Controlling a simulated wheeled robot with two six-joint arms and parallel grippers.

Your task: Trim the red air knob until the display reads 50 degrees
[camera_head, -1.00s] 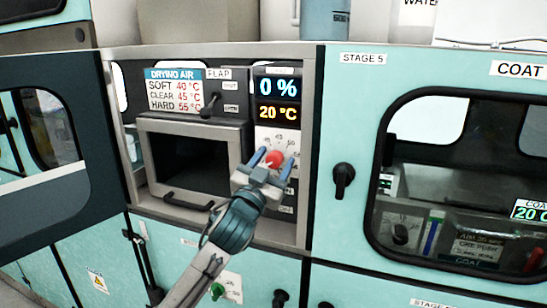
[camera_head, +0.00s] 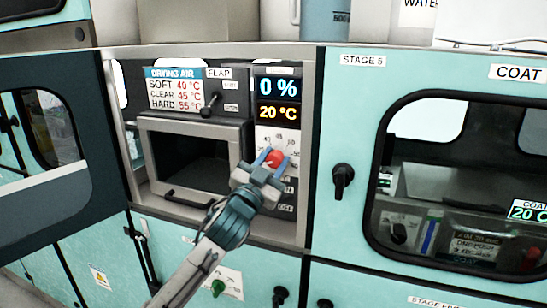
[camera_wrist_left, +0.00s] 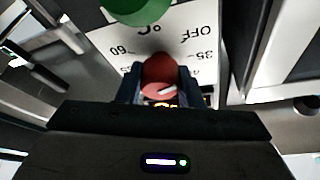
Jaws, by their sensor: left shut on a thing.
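The red air knob (camera_head: 274,158) is on a white dial plate in the drying unit. The orange display (camera_head: 278,113) above it reads 20 °C. My left gripper (camera_head: 273,160) has its blue fingers on both sides of the knob and is shut on it. In the left wrist view the red knob (camera_wrist_left: 159,75) sits between the fingers, with a white pointer mark on its face. Numbers such as 60 and 35 and the word OFF show around it. The fingers hide part of the scale. My right gripper is not in view.
A blue display (camera_head: 278,87) reads 0 %. The flap lever (camera_head: 210,103) and the open drying chamber (camera_head: 190,165) are to the left. A sign (camera_head: 174,90) lists SOFT 40, CLEAR 45, HARD 55 °C. A black door handle (camera_head: 343,181) is to the right.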

